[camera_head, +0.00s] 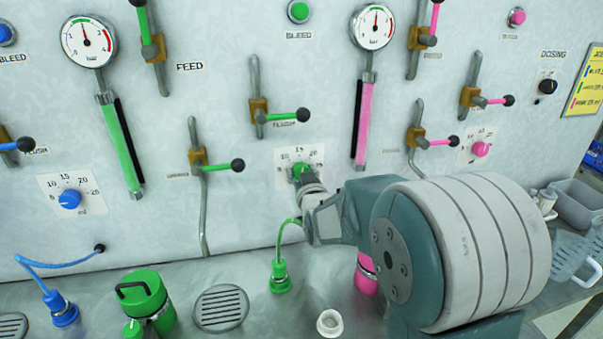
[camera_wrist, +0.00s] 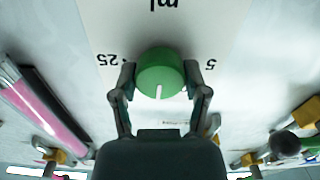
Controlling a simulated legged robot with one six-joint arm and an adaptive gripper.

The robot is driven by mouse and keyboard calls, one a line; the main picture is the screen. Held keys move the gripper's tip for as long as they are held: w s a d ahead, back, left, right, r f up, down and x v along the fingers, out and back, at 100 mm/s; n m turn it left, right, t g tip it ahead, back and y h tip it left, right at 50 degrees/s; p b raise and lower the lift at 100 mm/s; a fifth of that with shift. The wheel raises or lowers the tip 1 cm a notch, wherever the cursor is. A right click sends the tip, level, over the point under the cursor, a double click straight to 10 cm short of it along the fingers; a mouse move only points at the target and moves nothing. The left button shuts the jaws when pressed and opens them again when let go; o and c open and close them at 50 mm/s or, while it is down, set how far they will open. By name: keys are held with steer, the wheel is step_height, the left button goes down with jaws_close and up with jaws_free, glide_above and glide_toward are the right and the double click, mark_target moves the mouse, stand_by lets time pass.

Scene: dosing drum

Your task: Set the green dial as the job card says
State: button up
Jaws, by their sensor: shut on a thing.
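The green dial (camera_head: 299,169) sits on a white scale plate on the panel, below the green valves. My gripper (camera_head: 304,178) reaches it from the front right. In the wrist view the scale is upside down, and my gripper (camera_wrist: 160,82) has one finger on each side of the green dial (camera_wrist: 160,68), shut on it. The dial's white mark points down in that view, roughly to the scale's upper middle near 15. 25 and 5 show at its sides. The yellow job card (camera_head: 585,85) is at the right edge, with blue, green and pink lines too small to read surely.
A blue dial (camera_head: 69,199) is at the left and a pink dial (camera_head: 480,149) at the right. Levers with black knobs stick out around the green dial. A green hose plug (camera_head: 280,278), a green canister (camera_head: 146,297) and a white cup (camera_head: 330,322) stand on the bench below.

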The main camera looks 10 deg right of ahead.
steer(key=m, duration=0.4)
steer(key=shift+m, duration=2)
steer(key=o, duration=1.1)
steer(key=shift+w, duration=0.1)
steer(key=shift+o, duration=0.2)
steer(key=s, duration=1.2)
